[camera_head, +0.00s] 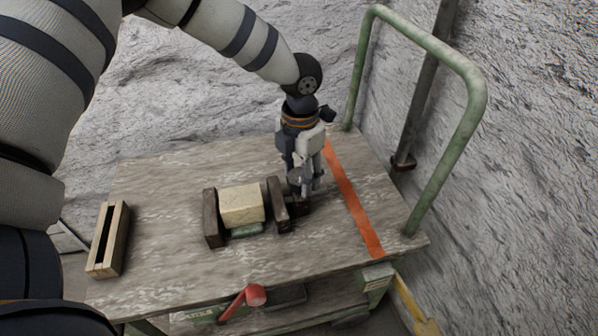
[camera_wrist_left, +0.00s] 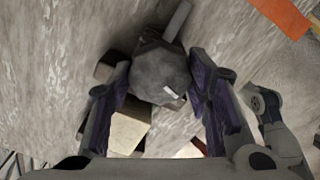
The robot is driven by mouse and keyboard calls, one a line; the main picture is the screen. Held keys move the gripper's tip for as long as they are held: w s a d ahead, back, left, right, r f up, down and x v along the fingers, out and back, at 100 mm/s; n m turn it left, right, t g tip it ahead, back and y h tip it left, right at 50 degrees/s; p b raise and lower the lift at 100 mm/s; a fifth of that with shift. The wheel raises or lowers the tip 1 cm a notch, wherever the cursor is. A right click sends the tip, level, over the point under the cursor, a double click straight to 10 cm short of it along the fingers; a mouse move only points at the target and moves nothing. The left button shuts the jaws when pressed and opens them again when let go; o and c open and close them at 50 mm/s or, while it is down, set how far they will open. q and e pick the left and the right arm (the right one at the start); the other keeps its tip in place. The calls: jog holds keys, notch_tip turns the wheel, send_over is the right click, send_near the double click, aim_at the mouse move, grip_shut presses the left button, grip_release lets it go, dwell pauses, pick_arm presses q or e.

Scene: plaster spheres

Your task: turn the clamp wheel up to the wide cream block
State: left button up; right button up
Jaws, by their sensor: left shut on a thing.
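The wide cream block (camera_head: 241,206) sits between the two dark jaws of the clamp (camera_head: 212,219) on the cart top. The right-hand clamp jaw (camera_head: 277,205) stands close beside the block; I cannot tell whether they touch. The clamp wheel (camera_wrist_left: 160,76) is a dark grey round knob with a small white mark, right of that jaw in the head view. My left gripper (camera_head: 305,187) points down over the wheel. Its two fingers are on either side of the wheel in the left wrist view (camera_wrist_left: 163,92), shut on it. In the head view the gripper hides much of the wheel. My right gripper is not in view.
The wooden cart top (camera_head: 160,182) has an orange stripe (camera_head: 353,202) on the right and a green rail (camera_head: 462,142) beyond it. A slotted wooden block (camera_head: 108,240) lies at the left. A red knobbed lever (camera_head: 254,295) is at the front edge.

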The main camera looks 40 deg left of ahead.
pick_arm(q)
jog(key=m, duration=0.4)
jog(key=shift+m, duration=0.3)
jog(key=m, duration=0.4)
jog(key=shift+m+p, duration=0.3)
jog(key=m, duration=0.4)
jog(key=shift+m, duration=0.3)
jog(key=m, duration=0.4)
jog(key=shift+f, duration=0.1)
jog(key=m, duration=0.9)
jog(key=shift+m, duration=0.3)
jog(key=m, duration=0.4)
jog(key=shift+b, duration=0.35)
jog(key=m, duration=0.5)
